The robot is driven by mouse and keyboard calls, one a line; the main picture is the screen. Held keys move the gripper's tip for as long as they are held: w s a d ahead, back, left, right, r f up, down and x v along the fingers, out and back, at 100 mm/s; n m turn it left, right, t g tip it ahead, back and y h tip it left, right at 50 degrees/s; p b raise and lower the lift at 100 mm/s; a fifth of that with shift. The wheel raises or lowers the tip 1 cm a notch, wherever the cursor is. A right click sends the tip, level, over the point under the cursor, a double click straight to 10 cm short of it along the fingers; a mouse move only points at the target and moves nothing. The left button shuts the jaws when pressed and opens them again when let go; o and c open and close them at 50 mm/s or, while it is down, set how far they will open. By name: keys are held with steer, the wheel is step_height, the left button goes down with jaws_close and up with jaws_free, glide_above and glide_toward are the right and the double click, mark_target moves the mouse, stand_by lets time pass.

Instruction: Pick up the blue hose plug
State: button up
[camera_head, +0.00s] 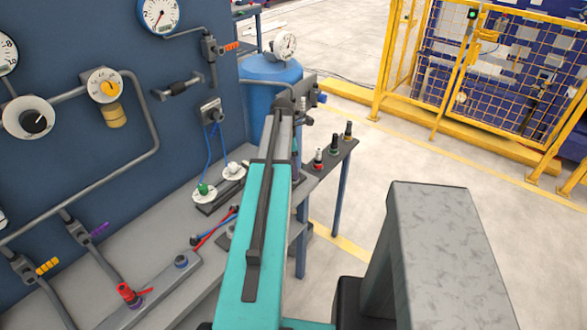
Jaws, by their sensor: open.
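A row of upright black-topped plugs stands on the narrow dark shelf (340,152): one with a red band (318,160), one with a green band (334,144) and one with an orange band (348,131). I cannot make out a blue-banded plug for certain; my arm covers the left end of the shelf. My gripper (308,117) is at the far end of my teal arm, small and partly hidden, above and to the left of these plugs. It is open, and I see nothing held in it.
The bench (170,215) holds white-based fittings (233,171), red and blue pieces (215,228) and a grey block with a blue ring (181,261). A blue panel (60,130) with gauges and pipes rises at left. A blue tank (270,68) stands behind my arm. Yellow fencing (450,95) bounds open floor.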

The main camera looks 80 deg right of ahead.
steer(key=shift+c, duration=0.3)
jaws_close()
stand_by(0.3)
steer(key=shift+r, duration=0.15)
steer(key=shift+r+b, duration=0.9)
steer(key=shift+r, duration=0.75)
steer(key=s+a+r+b, duration=0.1)
steer(key=s+a+b, duration=0.2)
steer(key=s+a, duration=0.4)
steer(key=a, duration=0.7)
steer(key=shift+a+r+b, duration=0.15)
steer(key=shift+r+b, duration=0.05)
steer(key=shift+b, duration=0.15)
steer(key=shift+r, duration=0.15)
step_height(320, 180, up, 8)
steer(key=p, duration=0.7)
